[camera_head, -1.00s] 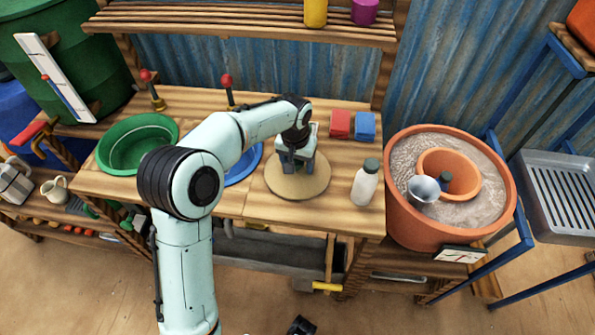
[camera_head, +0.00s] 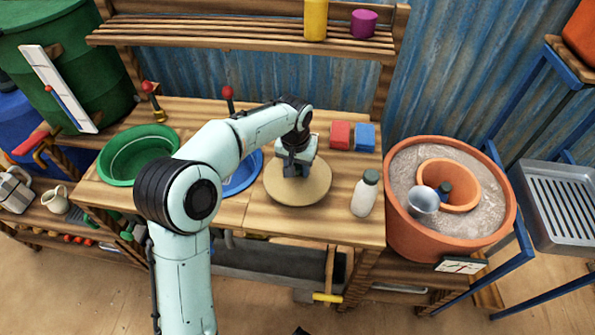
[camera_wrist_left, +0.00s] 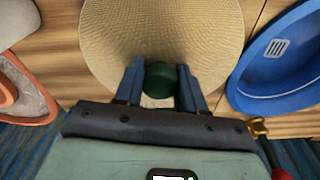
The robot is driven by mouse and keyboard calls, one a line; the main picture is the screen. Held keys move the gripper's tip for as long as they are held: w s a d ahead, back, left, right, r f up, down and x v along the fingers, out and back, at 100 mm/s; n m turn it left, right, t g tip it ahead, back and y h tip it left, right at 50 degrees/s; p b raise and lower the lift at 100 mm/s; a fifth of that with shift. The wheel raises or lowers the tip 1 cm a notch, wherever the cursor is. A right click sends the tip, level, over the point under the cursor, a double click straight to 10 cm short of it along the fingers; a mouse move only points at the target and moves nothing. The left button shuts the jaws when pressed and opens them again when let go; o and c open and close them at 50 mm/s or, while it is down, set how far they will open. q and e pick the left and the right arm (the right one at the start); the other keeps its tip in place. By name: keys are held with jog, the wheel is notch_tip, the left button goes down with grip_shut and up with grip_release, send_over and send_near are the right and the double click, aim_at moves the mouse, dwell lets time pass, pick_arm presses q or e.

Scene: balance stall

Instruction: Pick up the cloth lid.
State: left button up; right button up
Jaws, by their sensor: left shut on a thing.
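The cloth lid (camera_head: 312,190) is a round, tan, woven-looking disc on the wooden bench. It also fills the upper middle of the left wrist view (camera_wrist_left: 165,30), where its dark green knob (camera_wrist_left: 159,82) shows. My left gripper (camera_head: 295,172) points down over the lid's middle. In the left wrist view its two fingers (camera_wrist_left: 159,74) stand on either side of the knob, shut on it. The lid looks level, and I cannot tell whether it is clear of the bench. What lies under the lid is hidden. My right gripper is not in view.
A blue basin (camera_head: 246,178) and a green basin (camera_head: 118,178) stand left of the lid. A white bottle (camera_head: 363,198) stands close on its right. Red (camera_head: 340,135) and blue (camera_head: 364,137) blocks lie behind. A large terracotta pot (camera_head: 420,235) is further right.

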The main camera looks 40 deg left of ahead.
aim_at(298, 165)
pick_arm(q)
notch_tip(298, 165, up, 17)
jog(key=p, duration=0.4)
jog(key=shift+r, duration=0.1)
jog(key=o, duration=0.3)
jog(key=shift+c, duration=0.5)
